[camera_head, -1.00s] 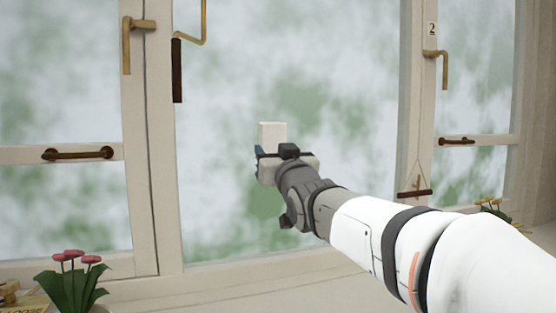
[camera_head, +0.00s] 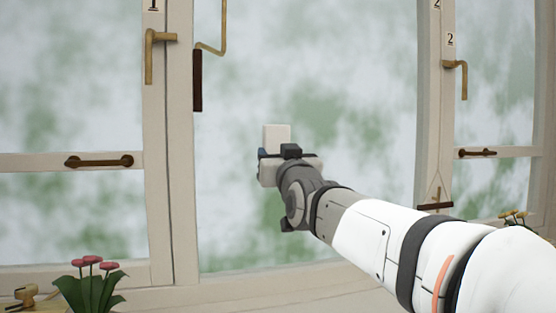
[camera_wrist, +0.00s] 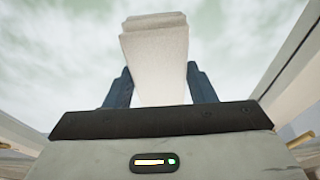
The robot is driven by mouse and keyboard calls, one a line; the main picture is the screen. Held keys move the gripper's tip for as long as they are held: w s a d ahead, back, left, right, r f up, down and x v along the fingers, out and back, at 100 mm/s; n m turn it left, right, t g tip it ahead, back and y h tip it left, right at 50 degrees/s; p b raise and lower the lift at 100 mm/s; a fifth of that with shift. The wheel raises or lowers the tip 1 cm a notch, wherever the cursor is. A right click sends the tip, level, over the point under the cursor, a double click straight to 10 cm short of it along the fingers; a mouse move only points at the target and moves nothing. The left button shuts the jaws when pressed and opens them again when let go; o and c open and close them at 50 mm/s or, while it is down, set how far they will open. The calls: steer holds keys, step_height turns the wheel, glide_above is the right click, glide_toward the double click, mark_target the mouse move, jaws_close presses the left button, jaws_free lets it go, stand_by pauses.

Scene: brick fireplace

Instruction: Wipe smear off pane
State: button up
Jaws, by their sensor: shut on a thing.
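My gripper (camera_head: 277,153) is shut on a white block-like wiper (camera_head: 277,137), held upright in front of the middle pane (camera_head: 340,70). In the wrist view the wiper (camera_wrist: 155,55) stands between the two blue fingers, its far end toward the pane. I cannot tell whether it touches the glass. The pane shows blurred white and green patches. I cannot tell a smear on the glass from these patches. The part of the pane behind my gripper and arm is hidden.
Brass handles (camera_head: 150,55) and a dark hanging grip (camera_head: 197,80) sit on the left frame. Pink flowers (camera_head: 92,265) stand at the lower left on the sill, beside a small brass-coloured object (camera_head: 30,296).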

steer(key=d+p, duration=0.1)
steer(key=d, duration=0.1)
steer(key=w+d+p, duration=0.1)
steer(key=d+p, duration=0.1)
steer(key=d, duration=0.1)
steer(key=w+d+p, duration=0.1)
steer(key=d, duration=0.2)
steer(key=shift+w+r, duration=0.15)
steer(key=shift+w, duration=0.05)
steer(key=shift+w+d+f+p, duration=0.1)
steer(key=shift+w+d+p, duration=0.15)
steer(key=shift+d+p, duration=0.5)
steer(key=shift+w+d+f+p, duration=0.1)
steer(key=shift+w+d+p, duration=0.1)
steer(key=shift+d+p, duration=0.55)
steer(key=shift+w+d+p, duration=0.25)
steer(key=shift+d+p, duration=0.2)
steer(key=shift+d, duration=0.6)
steer(key=shift+w+d+r+p, duration=0.1)
steer(key=shift+w+d+p, duration=0.1)
steer(key=shift+d+p, duration=0.4)
steer(key=shift+w+d+p, duration=0.2)
steer(key=shift+d+p, duration=0.1)
steer(key=shift+d, duration=0.45)
steer(key=shift+w+d+p, duration=0.3)
steer(key=shift+d+p, duration=0.2)
steer(key=shift+d, duration=0.5)
steer(key=shift+w+d+p, duration=0.25)
steer(key=shift+d+p, duration=0.2)
steer(key=shift+d, duration=0.5)
